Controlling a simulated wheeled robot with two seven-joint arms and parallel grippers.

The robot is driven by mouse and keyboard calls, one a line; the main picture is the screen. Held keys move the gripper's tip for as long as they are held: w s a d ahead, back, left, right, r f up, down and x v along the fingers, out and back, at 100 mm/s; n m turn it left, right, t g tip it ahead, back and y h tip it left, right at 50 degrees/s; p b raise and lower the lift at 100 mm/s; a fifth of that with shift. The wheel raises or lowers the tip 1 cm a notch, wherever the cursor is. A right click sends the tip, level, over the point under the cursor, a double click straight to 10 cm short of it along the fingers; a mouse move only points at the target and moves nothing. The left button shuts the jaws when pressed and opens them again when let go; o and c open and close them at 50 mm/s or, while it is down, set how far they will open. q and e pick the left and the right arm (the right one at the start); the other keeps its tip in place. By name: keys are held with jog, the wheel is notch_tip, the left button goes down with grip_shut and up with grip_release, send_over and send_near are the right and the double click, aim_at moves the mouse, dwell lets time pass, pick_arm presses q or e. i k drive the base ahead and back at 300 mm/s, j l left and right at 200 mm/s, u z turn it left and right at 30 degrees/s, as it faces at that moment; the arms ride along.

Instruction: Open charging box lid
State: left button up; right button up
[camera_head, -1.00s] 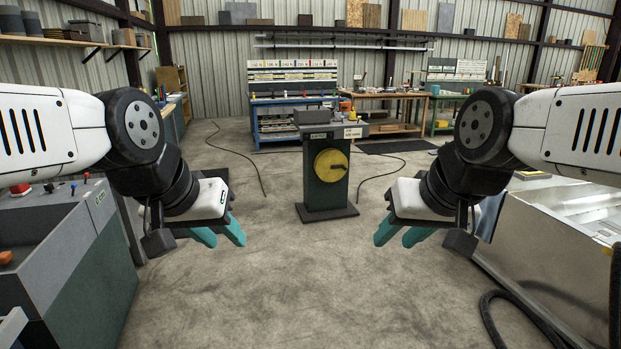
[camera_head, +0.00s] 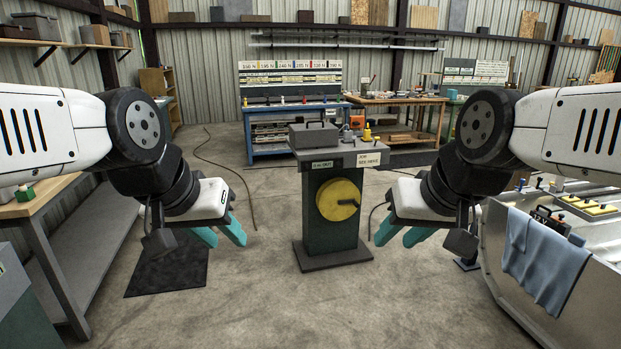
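A dark green pedestal (camera_head: 320,237) with a round yellow disc (camera_head: 338,199) on its front stands ahead of me. On its top sits a closed grey box (camera_head: 313,135) with a small handle; I cannot tell if this is the charging box. Labels sit on the pedestal's front edge, too small to read surely. My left gripper (camera_head: 222,236) with teal fingers is open and empty, in the air to the left of the pedestal. My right gripper (camera_head: 399,237) is open and empty to its right. Both are well apart from the box.
A metal hull (camera_head: 490,262) with a blue cloth (camera_head: 545,262) stands at right, a small 12 V unit (camera_head: 551,219) on it. A wooden-topped bench (camera_head: 42,195) is at left, a dark mat (camera_head: 170,262) beside it. A blue workbench (camera_head: 262,148) stands behind. Floor ahead is clear.

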aim_at(313, 133)
jog(key=i, duration=1.4)
jog(key=i+j+u, duration=0.1)
jog(key=i+j, duration=0.15)
jog(key=i, duration=0.25)
jog(key=i+j, duration=0.2)
jog(key=i, duration=0.35)
jog(key=i+j+u, duration=0.15)
jog(key=i, duration=0.35)
jog(key=i+j+u, duration=0.1)
jog(key=i, duration=0.45)
jog(key=j, duration=0.1)
